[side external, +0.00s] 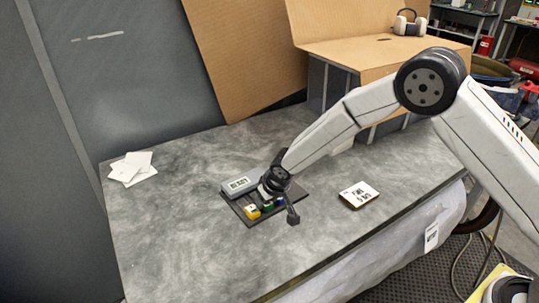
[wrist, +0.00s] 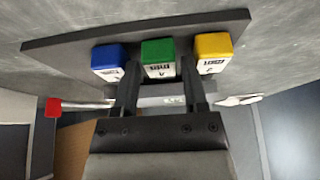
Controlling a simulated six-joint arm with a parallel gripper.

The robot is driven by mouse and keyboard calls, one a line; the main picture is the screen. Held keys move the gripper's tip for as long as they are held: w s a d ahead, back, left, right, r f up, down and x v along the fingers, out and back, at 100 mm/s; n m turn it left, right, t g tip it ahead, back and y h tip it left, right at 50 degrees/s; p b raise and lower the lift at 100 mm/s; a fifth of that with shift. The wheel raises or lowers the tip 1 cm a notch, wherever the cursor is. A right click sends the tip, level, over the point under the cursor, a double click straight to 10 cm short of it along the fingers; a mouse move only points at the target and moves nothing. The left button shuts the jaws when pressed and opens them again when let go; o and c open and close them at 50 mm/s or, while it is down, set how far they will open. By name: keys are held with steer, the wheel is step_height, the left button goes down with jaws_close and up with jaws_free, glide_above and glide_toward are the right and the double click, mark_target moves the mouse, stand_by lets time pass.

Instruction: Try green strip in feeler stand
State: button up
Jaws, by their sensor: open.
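The green strip's block (wrist: 158,52), with dark markings on a white face, sits between a blue block (wrist: 110,56) and a yellow block (wrist: 213,46) on a dark feeler stand (wrist: 60,46). In the side external view the stand (side external: 236,207) lies on the grey table, with the yellow block (side external: 252,211) at its left front. My gripper (wrist: 159,84) is open, its fingers either side of the green block in the wrist view. Whether they touch it I cannot tell. In the side external view my gripper (side external: 278,203) is low over the stand and partly hides the green and blue blocks.
A grey display box (side external: 239,186) sits on the stand's back edge. Cardboard panels (side external: 245,50) stand behind. The table's left front (side external: 170,240) is clear.

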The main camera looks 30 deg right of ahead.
steer(key=v, duration=0.7)
steer(key=shift+r, duration=0.25)
steer(key=shift+s+d, duration=0.1)
steer(key=shift+s, duration=0.05)
steer(key=s+d+r+g, duration=0.1)
steer(key=s+d+r, duration=0.1)
steer(key=s+d, duration=0.5)
steer(key=s+d+r+g, duration=0.1)
steer(key=s+d, duration=0.6)
steer(key=s, duration=0.9)
steer(key=shift+d+r+m, duration=0.3)
steer(key=shift+r+m, duration=0.1)
steer(key=shift+r, duration=0.45)
